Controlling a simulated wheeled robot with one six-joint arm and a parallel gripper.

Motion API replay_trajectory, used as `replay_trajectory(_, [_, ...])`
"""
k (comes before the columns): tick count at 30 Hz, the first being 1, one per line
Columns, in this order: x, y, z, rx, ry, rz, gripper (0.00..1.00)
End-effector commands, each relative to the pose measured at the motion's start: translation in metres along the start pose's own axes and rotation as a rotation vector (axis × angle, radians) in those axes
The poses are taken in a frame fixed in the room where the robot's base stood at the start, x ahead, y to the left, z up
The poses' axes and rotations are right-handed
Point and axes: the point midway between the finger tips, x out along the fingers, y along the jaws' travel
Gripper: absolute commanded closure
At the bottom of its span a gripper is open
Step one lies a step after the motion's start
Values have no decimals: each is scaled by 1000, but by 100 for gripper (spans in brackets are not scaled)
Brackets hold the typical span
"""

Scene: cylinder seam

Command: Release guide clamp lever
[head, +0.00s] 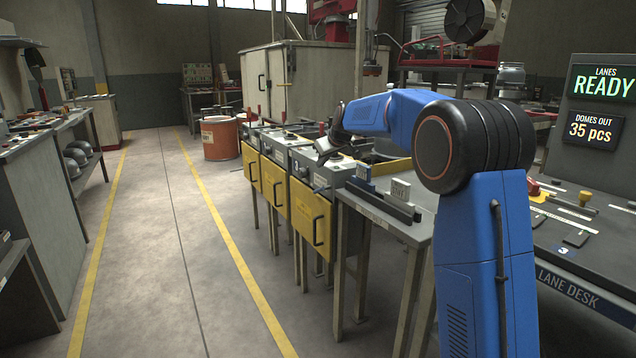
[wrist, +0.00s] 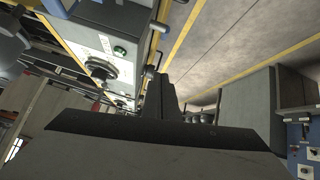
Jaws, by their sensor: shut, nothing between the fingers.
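My blue arm reaches over a row of grey stations, and my gripper (head: 330,150) hangs above the nearest ones. In the wrist view my gripper (wrist: 158,85) is shut and empty, apart from any surface I can make out. The nearest station (head: 322,172) has a grey top and a yellow door with a black handle. In the wrist view a station panel shows a round black knob (wrist: 100,68) and a green button (wrist: 119,51). I cannot tell which part is the guide clamp lever; the arm hides some of the station tops.
A table (head: 390,228) with a dark rail and small blocks stands in front of the stations. The lane desk (head: 590,240) is at right, under a sign reading READY. An orange drum (head: 219,138) stands behind. The floor aisle at left is clear.

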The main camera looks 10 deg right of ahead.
Motion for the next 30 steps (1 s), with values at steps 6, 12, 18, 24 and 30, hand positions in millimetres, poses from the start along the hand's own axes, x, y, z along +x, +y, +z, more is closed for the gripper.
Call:
replay_trajectory(6, [17,0,0,0,-2,-1,100])
replay_trajectory(12, [51,0,1,1,-2,-1,100])
replay_trajectory(18, [81,0,0,0,-1,-1,100])
replay_trajectory(24, [101,0,6,1,-1,-1,100])
replay_trajectory(30, [106,0,28,2,-2,-1,100])
